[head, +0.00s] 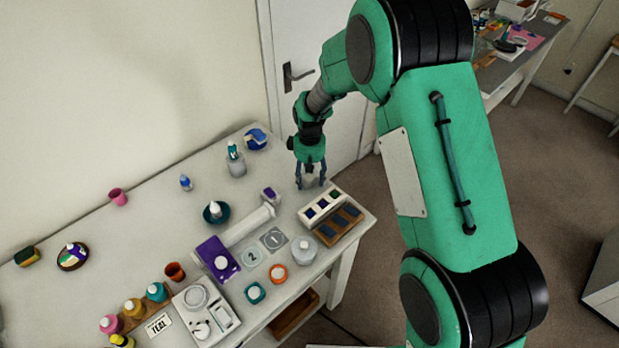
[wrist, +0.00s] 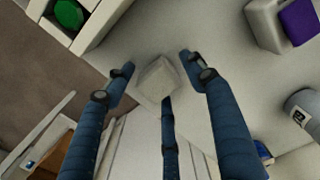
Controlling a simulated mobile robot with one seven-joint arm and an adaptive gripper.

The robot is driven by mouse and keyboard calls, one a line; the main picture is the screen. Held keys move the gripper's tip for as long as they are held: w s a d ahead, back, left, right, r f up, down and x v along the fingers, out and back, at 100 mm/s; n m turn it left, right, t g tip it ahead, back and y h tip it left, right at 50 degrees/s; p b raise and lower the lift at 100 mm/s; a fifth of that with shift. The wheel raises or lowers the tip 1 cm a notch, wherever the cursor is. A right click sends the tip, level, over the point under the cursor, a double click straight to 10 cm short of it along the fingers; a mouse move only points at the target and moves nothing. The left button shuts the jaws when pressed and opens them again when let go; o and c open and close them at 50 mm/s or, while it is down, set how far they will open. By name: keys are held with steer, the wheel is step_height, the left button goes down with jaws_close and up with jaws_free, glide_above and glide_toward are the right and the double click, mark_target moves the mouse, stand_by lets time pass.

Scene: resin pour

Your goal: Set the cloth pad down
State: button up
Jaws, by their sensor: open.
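My gripper (head: 311,184) is over the far right end of the table, near its edge. In the wrist view my gripper (wrist: 160,82) has its blue fingers spread apart. A small pale, squarish block (wrist: 156,78), which looks like the cloth pad, shows between the fingertips. Gaps show between it and the left and right fingers; the third finger lies just below it in the picture. It appears to rest on the pale tabletop, but I cannot tell exactly. In the head view I cannot make out the pad.
A white compartment tray (head: 307,215) stands close to my gripper, with a wooden tray (head: 324,234) beside it. A grey block with a purple top (head: 269,196) is to the left.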

step_height(320, 180, up, 12)
steer(key=p, duration=0.1)
steer(key=shift+p, duration=0.3)
stand_by(0.7)
steer(key=shift+d+r, duration=0.1)
step_height(320, 180, up, 13)
steer(key=m+t, duration=0.1)
steer(key=m, duration=0.1)
glide_above(311, 177)
steer(key=s+d, duration=0.5)
steer(key=d, duration=0.2)
steer(key=s+d+r+m+t, duration=0.2)
steer(key=s+d+r+m, duration=0.1)
steer(key=s+d+r, duration=0.6)
steer(key=s+d+r+m+t, duration=0.1)
steer(key=s+d, duration=0.3)
steer(key=s, duration=0.7)
steer(key=s+d+r+m+t, duration=0.1)
steer(key=s+d+r+m, duration=0.2)
steer(key=s, duration=0.9)
steer(key=shift+s+d+r+t, duration=0.15)
steer(key=shift+d+r+t, duration=0.15)
steer(key=shift+d+r, duration=0.3)
